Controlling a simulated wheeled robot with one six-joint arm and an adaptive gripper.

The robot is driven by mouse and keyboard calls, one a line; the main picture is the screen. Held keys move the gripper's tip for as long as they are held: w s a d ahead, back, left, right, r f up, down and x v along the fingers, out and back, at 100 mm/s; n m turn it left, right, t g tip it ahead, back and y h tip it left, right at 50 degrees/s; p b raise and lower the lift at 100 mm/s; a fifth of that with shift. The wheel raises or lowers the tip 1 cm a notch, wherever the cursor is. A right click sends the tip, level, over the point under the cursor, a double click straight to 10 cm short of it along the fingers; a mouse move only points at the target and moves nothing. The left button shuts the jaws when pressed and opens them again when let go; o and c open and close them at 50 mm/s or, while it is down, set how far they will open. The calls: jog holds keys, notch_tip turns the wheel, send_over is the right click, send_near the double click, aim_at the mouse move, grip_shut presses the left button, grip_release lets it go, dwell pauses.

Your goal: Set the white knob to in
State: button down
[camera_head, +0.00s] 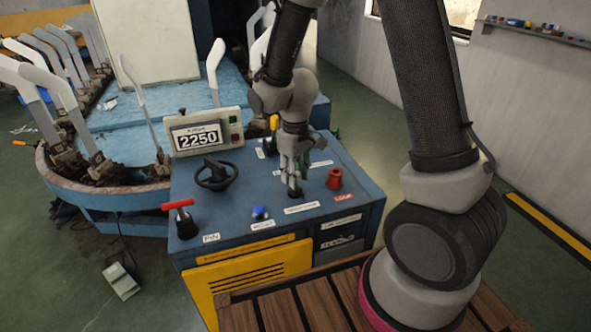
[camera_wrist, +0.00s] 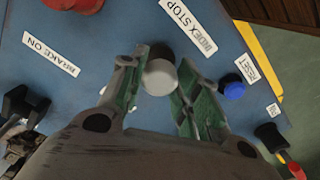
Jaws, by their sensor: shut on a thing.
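The white knob (camera_wrist: 160,77) shows in the wrist view as a pale round cap on a dark stem, between my two green-padded fingers. It sits beside the INDEX STOP label (camera_wrist: 188,25). My gripper (camera_head: 292,172) points down over the front part of the blue control panel (camera_head: 235,200) in the head view, with its fingers closed around the knob. In the head view the fingers mostly hide the knob; a dark base shows just below them. Whether the knob is in or out is hard to tell.
A display (camera_head: 201,134) reading 2250 stands behind. Sock forms stand at the left.

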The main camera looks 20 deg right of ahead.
jog(key=c, duration=1)
grip_release()
jog(key=shift+s, duration=0.1)
notch_tip(320, 180, up, 12)
jog(key=s+d+r+m+t, duration=0.2)
jog(key=s+d+r, duration=0.4)
jog(key=s, duration=0.3)
jog(key=s+d+r+m+t, duration=0.2)
jog(key=s+d+r, duration=0.4)
jog(key=s+d, duration=0.3)
jog(key=shift+s+r+m, duration=0.3)
jog(key=shift+s+m, duration=0.15)
jog(key=shift+m, duration=0.25)
